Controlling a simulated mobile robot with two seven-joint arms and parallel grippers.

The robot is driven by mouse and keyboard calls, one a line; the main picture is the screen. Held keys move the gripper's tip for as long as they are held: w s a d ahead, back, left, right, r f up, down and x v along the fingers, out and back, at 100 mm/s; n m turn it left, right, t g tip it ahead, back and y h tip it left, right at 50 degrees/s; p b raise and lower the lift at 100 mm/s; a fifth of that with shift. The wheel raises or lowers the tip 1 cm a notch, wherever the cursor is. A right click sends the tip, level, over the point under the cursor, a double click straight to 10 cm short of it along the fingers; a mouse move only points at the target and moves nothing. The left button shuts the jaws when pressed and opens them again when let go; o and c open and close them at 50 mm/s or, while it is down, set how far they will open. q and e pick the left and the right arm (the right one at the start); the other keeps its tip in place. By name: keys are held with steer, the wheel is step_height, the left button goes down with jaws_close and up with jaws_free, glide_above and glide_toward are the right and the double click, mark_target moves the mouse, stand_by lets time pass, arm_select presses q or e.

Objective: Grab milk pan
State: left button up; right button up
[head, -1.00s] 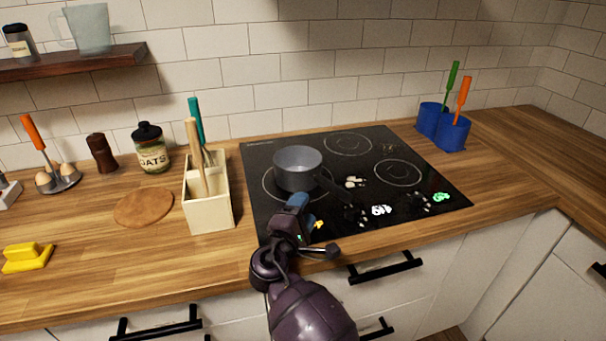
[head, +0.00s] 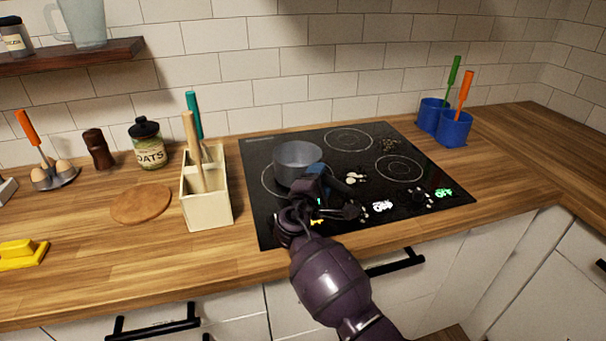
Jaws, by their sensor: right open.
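The milk pan (head: 297,160) is a small dark grey pot standing upright on the left part of the black cooktop (head: 405,205). Its handle points toward the front right and is mostly hidden behind my right gripper. My right gripper (head: 316,181) is at the front right of the pan, close to the handle. It is open. Its fingertips overlap the pan's lower edge in the picture, and I cannot tell whether they touch it. My left gripper is not in the head view.
A cream utensil holder (head: 207,207) stands left of the cooktop. A round wooden board (head: 141,204) and an oats jar (head: 149,145) are further left. Blue pots (head: 453,128) with green and orange utensils stand at the back right. The counter at front left is mostly clear.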

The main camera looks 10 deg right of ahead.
jaws_close()
steer(key=shift+r, duration=0.1)
stand_by(0.4)
